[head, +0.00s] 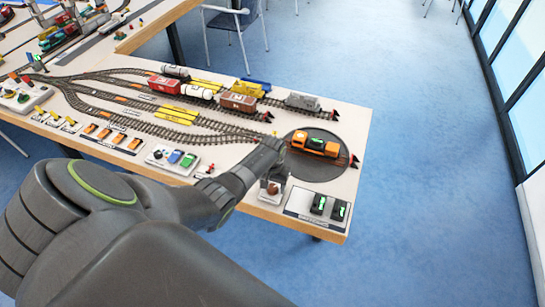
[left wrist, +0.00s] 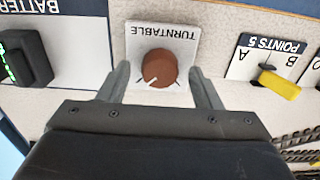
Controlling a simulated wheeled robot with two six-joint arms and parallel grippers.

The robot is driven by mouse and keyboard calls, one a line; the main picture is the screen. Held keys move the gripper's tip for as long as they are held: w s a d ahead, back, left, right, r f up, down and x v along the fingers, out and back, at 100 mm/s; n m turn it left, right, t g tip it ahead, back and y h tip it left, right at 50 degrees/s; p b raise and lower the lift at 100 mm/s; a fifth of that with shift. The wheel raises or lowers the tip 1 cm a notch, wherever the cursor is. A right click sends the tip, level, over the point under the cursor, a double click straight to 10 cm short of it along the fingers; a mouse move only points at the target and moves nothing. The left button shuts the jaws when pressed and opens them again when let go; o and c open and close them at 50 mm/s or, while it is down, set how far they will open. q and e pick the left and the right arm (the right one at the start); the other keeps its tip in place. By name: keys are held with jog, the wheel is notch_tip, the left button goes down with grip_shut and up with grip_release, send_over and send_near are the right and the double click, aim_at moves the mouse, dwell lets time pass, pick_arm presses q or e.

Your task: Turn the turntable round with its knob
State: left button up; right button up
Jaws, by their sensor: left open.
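The turntable (head: 338,170) is a dark round plate at the table's right end, with an orange locomotive (head: 314,144) on its track. Its knob (left wrist: 158,68) is round and brown with a white pointer line. It sits on a white plate labelled TURNTABLE (left wrist: 162,32), upside down in the left wrist view. In the head view the knob (head: 273,189) is small, below my arm's end. My left gripper (left wrist: 160,72) is open, with one finger on each side of the knob and gaps between. I cannot tell how high the fingertips are above the plate. My right gripper is not in view.
A POINTS 5 switch with a yellow lever (left wrist: 279,84) is close on the other side. Wagons such as a brown one (head: 237,102) stand on the tracks behind. The table's front edge is near.

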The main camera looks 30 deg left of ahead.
aim_at(272, 187)
pick_arm(q)
notch_tip(272, 187, up, 17)
dwell(0.6)
jog(key=shift+f, duration=0.15)
